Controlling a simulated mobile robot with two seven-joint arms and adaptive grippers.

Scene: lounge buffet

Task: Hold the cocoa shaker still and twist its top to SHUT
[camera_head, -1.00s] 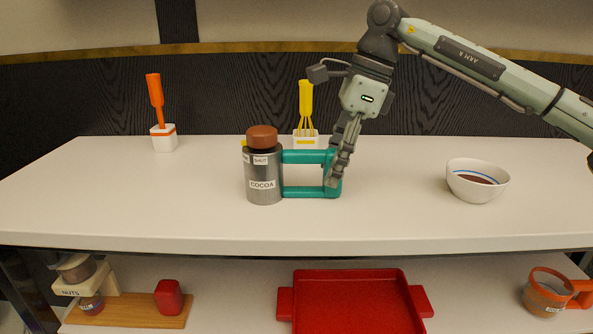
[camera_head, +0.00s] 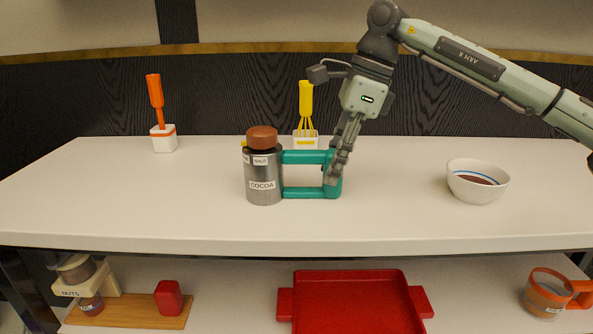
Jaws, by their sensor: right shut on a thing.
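The cocoa shaker (camera_head: 264,190) stands upright on the white counter. It has a grey metal body with a COCOA label, a brown top (camera_head: 262,138) and a teal handle (camera_head: 305,193) on its right side. A small label reading SHUT shows on the collar below the top, with part of another label at its left edge. My right gripper (camera_head: 336,172) comes down from above and is shut on the upright part of the handle, partly hiding it. My left gripper is not in view.
A white bowl (camera_head: 463,188) with brown contents stands right on the counter (camera_head: 150,210). An orange-handled tool (camera_head: 155,92) and a yellow whisk (camera_head: 306,100) stand in holders behind. The lower shelf holds a red tray (camera_head: 350,305), a board (camera_head: 130,312) and an orange-handled cup (camera_head: 546,294).

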